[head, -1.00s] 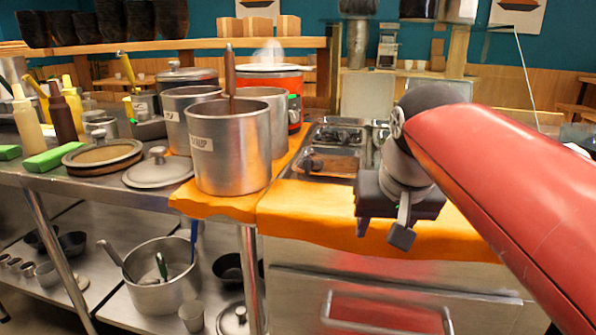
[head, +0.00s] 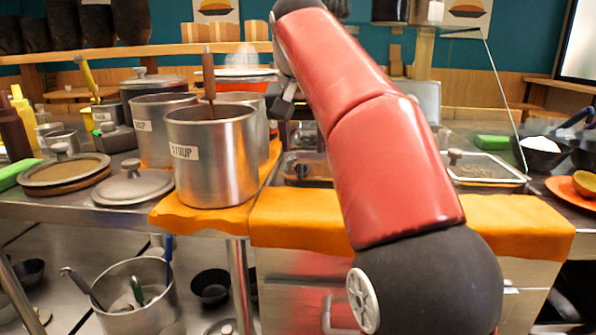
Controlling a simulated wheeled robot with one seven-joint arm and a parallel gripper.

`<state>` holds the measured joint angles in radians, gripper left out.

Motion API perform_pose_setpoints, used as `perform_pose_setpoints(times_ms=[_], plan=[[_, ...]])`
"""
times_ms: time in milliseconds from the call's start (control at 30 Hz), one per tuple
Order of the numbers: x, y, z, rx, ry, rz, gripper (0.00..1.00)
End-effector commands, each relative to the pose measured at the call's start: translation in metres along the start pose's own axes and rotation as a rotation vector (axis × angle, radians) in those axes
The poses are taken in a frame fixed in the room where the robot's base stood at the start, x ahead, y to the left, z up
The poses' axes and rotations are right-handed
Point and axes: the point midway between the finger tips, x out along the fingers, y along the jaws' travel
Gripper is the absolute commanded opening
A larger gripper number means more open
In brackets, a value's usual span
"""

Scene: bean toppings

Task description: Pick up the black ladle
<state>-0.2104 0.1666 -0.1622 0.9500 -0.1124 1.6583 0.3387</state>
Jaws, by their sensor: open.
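My gripper (head: 284,104) is at the upper middle of the head view, past the syrup pot's right side, partly hidden behind my red arm. One grey finger shows, and the gripper is open with nothing seen in it. No black ladle shows clearly. A small dark object (head: 301,171) sits in the metal topping tray (head: 318,183) below my gripper, beside my arm. Another dark piece (head: 455,155) shows at the right-hand tray (head: 505,178). I cannot tell whether either is the ladle. My arm hides the middle of the counter.
The syrup pot (head: 208,165), with a brown handle (head: 209,75) sticking up, stands left of the trays. Other pots (head: 155,120) crowd behind it. A glass guard (head: 505,95) rises at the right. The orange front ledge (head: 290,222) is clear.

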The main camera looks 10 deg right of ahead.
Motion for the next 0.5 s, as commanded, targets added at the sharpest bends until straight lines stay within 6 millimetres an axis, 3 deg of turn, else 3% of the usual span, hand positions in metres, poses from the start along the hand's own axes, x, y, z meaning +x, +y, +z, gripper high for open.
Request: perform_pose_setpoints(times_ms=[333, 500], plan=[[0.036, -0.001, -0.002, 0.001, -0.001, 0.001, 0.47], [0.063, -0.002, -0.004, 0.000, -0.003, 0.002, 0.47]])
